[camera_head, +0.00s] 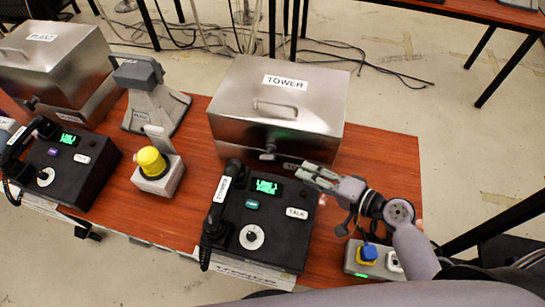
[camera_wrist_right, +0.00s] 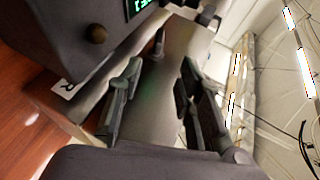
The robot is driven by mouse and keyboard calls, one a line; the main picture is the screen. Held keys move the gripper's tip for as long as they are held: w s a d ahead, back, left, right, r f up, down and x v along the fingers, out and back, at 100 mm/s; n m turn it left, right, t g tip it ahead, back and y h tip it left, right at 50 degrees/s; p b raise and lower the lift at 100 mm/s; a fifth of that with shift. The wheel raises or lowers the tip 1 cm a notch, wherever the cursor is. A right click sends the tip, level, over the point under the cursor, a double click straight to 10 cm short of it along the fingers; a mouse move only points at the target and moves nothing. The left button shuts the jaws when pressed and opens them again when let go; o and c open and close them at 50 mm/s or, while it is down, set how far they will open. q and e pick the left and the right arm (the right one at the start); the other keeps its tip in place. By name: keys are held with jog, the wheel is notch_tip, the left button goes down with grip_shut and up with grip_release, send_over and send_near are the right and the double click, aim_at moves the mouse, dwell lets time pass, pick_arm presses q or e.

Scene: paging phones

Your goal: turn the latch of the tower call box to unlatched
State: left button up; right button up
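The tower call box (camera_head: 250,95) is a closed brushed-metal box with a TOWER label and a handle on its lid. Its small grey latch (camera_head: 268,153) sits on the front face near the lower edge. My right gripper (camera_head: 308,175) is just right of the latch, apart from it, low in front of the box. In the right wrist view, its two fingers (camera_wrist_right: 155,98) stand apart with the box's metal face (camera_wrist_right: 165,75) behind the gap. My left gripper is not in view.
The black tower phone (camera_head: 290,243), with handset, green display and dial, stands before the box. A yellow-topped button box (camera_head: 153,166), a grey stand (camera_head: 158,98) and the plant box (camera_head: 65,60) are left. A blue-topped switch unit (camera_head: 369,254) is right. Bare table (camera_head: 385,155) shows at right.

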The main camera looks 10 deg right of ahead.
aim_at(274, 161)
jog(key=p+x, duration=0.2)
jog(key=x, duration=1.1)
jog(key=shift+w, duration=0.2)
jog(key=shift+c, duration=0.2)
grip_shut()
